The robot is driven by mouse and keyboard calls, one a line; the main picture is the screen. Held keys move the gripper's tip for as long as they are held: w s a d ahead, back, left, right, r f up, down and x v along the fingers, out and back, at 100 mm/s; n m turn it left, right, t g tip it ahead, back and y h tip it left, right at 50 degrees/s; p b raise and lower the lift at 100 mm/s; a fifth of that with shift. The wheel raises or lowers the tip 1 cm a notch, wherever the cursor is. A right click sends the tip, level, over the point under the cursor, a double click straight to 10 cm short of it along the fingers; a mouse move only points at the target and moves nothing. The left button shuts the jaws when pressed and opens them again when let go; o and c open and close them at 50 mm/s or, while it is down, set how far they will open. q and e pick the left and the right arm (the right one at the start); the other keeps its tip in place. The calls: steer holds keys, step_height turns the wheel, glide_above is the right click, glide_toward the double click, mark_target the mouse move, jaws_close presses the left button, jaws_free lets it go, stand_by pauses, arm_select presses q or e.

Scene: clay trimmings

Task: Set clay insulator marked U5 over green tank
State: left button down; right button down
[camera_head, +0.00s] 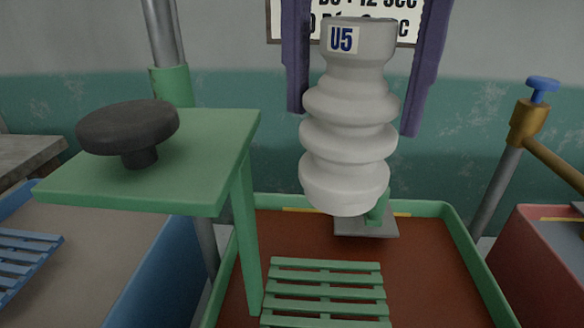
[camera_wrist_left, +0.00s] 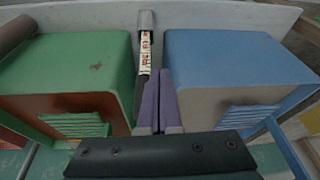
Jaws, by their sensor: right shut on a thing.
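The white clay insulator (camera_head: 350,135), ribbed and labelled U5, hangs upright in the head view. My right gripper (camera_head: 353,120) is shut on it, one purple finger on each side. In the picture the insulator's lower end overlaps the back rim of the green tank (camera_head: 430,208); its exact height above the tank is hard to tell. The tank has a red-brown inside and a green slatted rack (camera_head: 325,290). The left wrist view also shows the green tank (camera_wrist_left: 75,58) at left. There my left gripper (camera_wrist_left: 158,82) has its purple fingers together, with nothing visible between them.
A green stand plate (camera_head: 200,140) with a black knob (camera_head: 128,125) rises at the tank's left. A blue tank (camera_head: 150,280) is left and a red tank (camera_head: 535,255) right. A blue-handled tap (camera_head: 530,115) stands at right. A sign (camera_head: 408,30) is partly hidden behind the insulator.

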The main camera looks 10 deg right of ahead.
mark_target(346, 147)
step_height(346, 147, down, 17)
steer(key=shift+r, duration=0.1)
steer(key=shift+b, duration=0.3)
jaws_free()
steer(key=shift+f, duration=0.25)
step_height(346, 147, up, 12)
steer(key=shift+r, duration=0.2)
